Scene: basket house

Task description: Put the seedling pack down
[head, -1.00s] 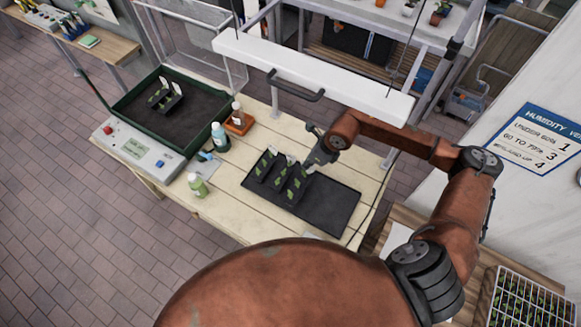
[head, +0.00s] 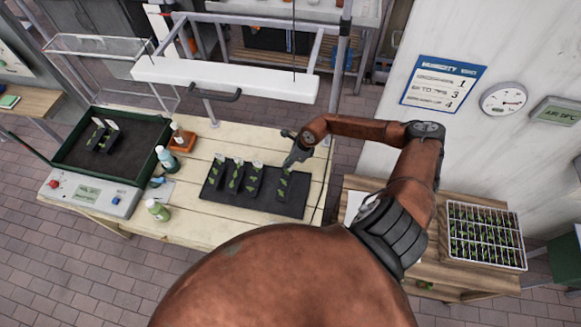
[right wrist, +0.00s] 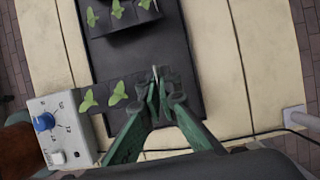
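A black seedling pack (head: 282,188) with green leaves is at the right part of a dark mat (head: 266,210) on the wooden table. My right gripper (head: 290,164) is at its far end, fingers pointing down. In the right wrist view, the green fingers (right wrist: 164,88) are close together around the end of the pack (right wrist: 124,92), by its pale tag. The pack is at or just above the mat; I cannot tell if it touches. Several packs (head: 235,178) stand to its left, with a gap between. My left gripper is out of view.
A green-rimmed tray (head: 68,150) with more packs stands at the table's left, behind a control box (head: 88,194). Bottles (head: 158,211) stand between tray and mat. A white bar with a handle (head: 225,78) hangs behind the mat. A seedling rack (head: 485,236) is at the right.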

